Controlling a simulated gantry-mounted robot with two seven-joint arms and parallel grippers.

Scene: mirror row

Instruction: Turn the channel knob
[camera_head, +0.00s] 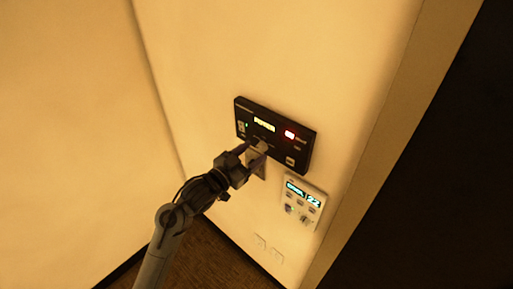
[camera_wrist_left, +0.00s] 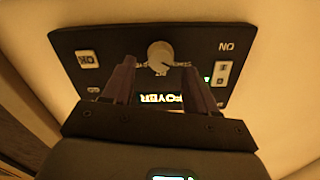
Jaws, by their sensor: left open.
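The channel knob is a round light-grey knob (camera_wrist_left: 160,56) on a black wall panel (camera_head: 243,108); in the head view it is mostly hidden by my gripper. In the left wrist view the panel (camera_wrist_left: 90,40) appears upside down, with the knob near its middle. My left gripper (camera_head: 258,150) is at the panel's lower middle. In the left wrist view its two dark fingers (camera_wrist_left: 159,72) are open and stand on either side of the knob, with a visible gap to it on each side. I cannot tell their exact depth to the panel. My right gripper is not in view.
A white control box (camera_head: 303,201) with a blue display hangs just below right. Lower on the wall are pale outlet plates (camera_head: 268,248). A dark opening (camera_head: 440,180) lies at right.

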